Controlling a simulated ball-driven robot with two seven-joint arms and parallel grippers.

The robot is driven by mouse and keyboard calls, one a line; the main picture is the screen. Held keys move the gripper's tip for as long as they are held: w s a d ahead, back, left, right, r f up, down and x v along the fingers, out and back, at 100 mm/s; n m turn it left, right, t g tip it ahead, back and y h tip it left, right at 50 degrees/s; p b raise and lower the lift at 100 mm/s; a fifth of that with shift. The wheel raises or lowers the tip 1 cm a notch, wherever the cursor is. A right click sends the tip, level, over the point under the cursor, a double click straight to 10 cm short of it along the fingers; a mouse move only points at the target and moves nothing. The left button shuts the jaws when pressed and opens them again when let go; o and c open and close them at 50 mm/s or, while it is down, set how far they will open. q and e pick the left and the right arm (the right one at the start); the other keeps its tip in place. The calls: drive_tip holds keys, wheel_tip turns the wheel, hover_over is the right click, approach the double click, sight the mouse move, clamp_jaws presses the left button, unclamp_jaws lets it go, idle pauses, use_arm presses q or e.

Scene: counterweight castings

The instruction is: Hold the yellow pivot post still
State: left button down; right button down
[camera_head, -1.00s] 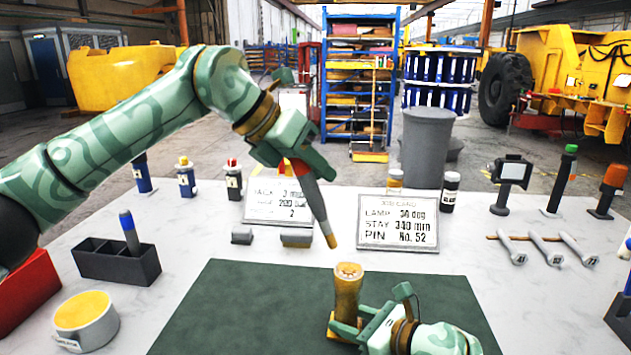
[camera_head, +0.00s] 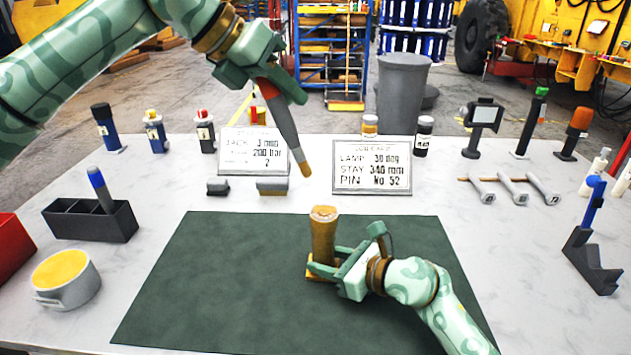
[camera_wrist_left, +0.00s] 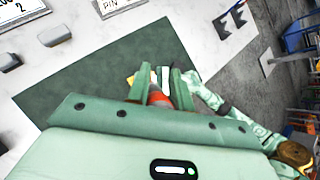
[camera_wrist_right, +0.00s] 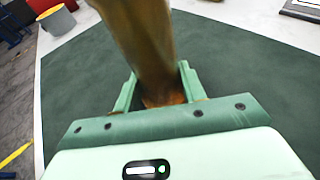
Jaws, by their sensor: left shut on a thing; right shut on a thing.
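The yellow pivot post (camera_head: 323,236) stands upright on the green mat (camera_head: 220,270), brownish yellow with a wider round top and a yellow foot. My right gripper (camera_head: 325,268) is shut on its lower part from the right. The right wrist view shows the post (camera_wrist_right: 148,45) rising between the fingers (camera_wrist_right: 158,92). My left gripper (camera_head: 280,88) is shut on a grey tapered tool (camera_head: 284,122) with a red band and tan tip. The tip points down, above and slightly left of the post, apart from it. The tool's red band (camera_wrist_left: 158,97) shows in the left wrist view.
Two lettered cards (camera_head: 372,180) stand behind the mat, with small dark blocks (camera_head: 272,187) before the left one. A dark holder (camera_head: 90,222) and a yellow-filled tub (camera_head: 66,280) stand left. The mat's left part is clear.

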drive_tip(key=c, duration=0.7)
unclamp_jaws()
drive_tip(key=shift+c, duration=0.2)
